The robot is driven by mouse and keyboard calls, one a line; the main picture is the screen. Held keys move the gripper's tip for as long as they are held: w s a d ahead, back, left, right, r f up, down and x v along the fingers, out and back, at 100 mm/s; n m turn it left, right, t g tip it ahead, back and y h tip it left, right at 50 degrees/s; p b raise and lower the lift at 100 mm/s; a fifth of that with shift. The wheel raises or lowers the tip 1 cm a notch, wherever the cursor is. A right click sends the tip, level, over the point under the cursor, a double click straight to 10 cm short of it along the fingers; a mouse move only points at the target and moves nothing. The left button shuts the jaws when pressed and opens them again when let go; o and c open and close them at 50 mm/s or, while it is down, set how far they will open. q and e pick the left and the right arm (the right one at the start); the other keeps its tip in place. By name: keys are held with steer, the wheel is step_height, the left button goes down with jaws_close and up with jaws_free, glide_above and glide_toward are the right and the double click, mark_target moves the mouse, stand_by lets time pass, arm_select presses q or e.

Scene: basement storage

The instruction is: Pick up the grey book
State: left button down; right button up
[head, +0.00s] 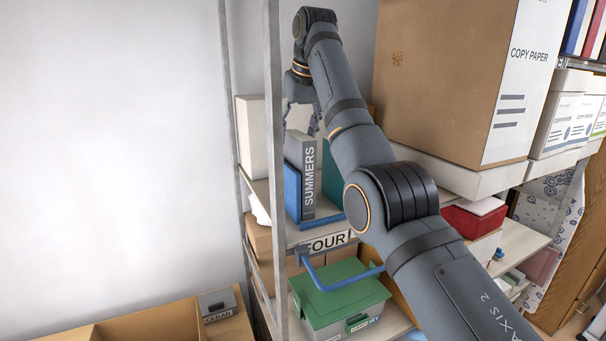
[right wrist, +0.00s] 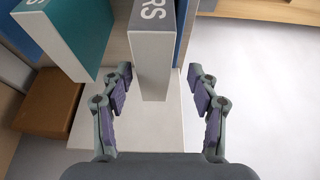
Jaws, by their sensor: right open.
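The grey book (head: 308,175) stands upright on a shelf, its spine lettered SUMMERS, in a blue holder (head: 292,195). A teal book (head: 330,180) stands to its right, partly behind my right arm. In the right wrist view the grey book (right wrist: 152,60) runs down between the fingers of my right gripper (right wrist: 158,82). The fingers are open, one on each side of the book's near end, with a visible gap on both sides. My left gripper is in neither view.
A shelf post (head: 272,130) stands close left of the books. A large copy paper carton (head: 440,80) is right of my arm. Below are a green-lidded box (head: 340,290) and a blue handle-like bar (head: 340,282). An open cardboard box (head: 150,325) sits lower left.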

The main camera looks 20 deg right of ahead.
mark_target(303, 134)
steer(key=shift+w+d+f, duration=0.25)
steer(key=shift+d+f, duration=0.1)
steer(key=shift+f, duration=0.25)
steer(key=shift+w+d+f, duration=0.2)
steer(key=shift+d+f, duration=0.15)
steer(key=shift+f, duration=0.25)
steer(key=shift+w, duration=0.15)
steer(key=shift+a, duration=0.5)
steer(key=shift+s+a, duration=0.15)
steer(key=shift+s, duration=0.15)
steer(key=shift+w+d+f+b, duration=0.1)
steer(key=shift+d+f+b, duration=0.05)
steer(key=shift+d+b, duration=0.2)
steer(key=shift+w+f, duration=0.1)
steer(key=shift+w, duration=0.05)
steer(key=shift+a, duration=0.15)
steer(key=shift+c, duration=1.7)
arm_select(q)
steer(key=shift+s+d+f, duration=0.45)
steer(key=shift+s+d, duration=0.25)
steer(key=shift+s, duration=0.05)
arm_select(e)
jaws_close()
